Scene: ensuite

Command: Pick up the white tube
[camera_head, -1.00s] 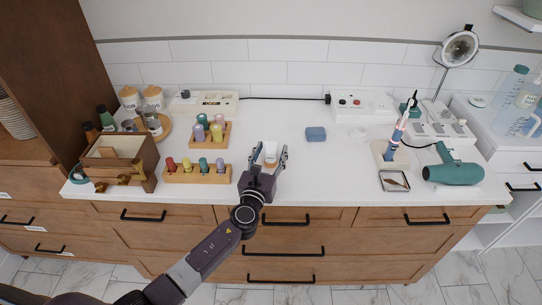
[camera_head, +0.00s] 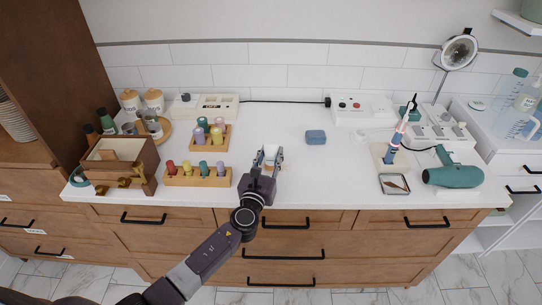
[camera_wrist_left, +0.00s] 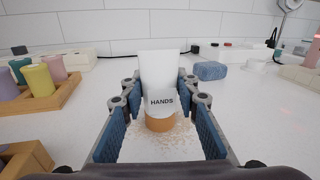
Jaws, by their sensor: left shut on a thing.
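The white tube (camera_wrist_left: 160,78) stands upright on the white counter, with an orange-brown cap at its bottom and the word HANDS on it. In the head view the white tube (camera_head: 270,152) is small and partly hidden by the fingers. My left gripper (camera_head: 270,157) reaches over the counter's front edge and is shut on the tube. In the left wrist view the blue-padded fingers of my left gripper (camera_wrist_left: 160,103) stand on either side of the tube, their tips against its sides. My right gripper is not in view.
A wooden rack (camera_head: 197,178) with several coloured pegs lies just left of the gripper, with another rack (camera_head: 207,139) behind it. A blue sponge-like block (camera_head: 315,137) lies to the right. A teal hair dryer (camera_head: 453,175) is far right.

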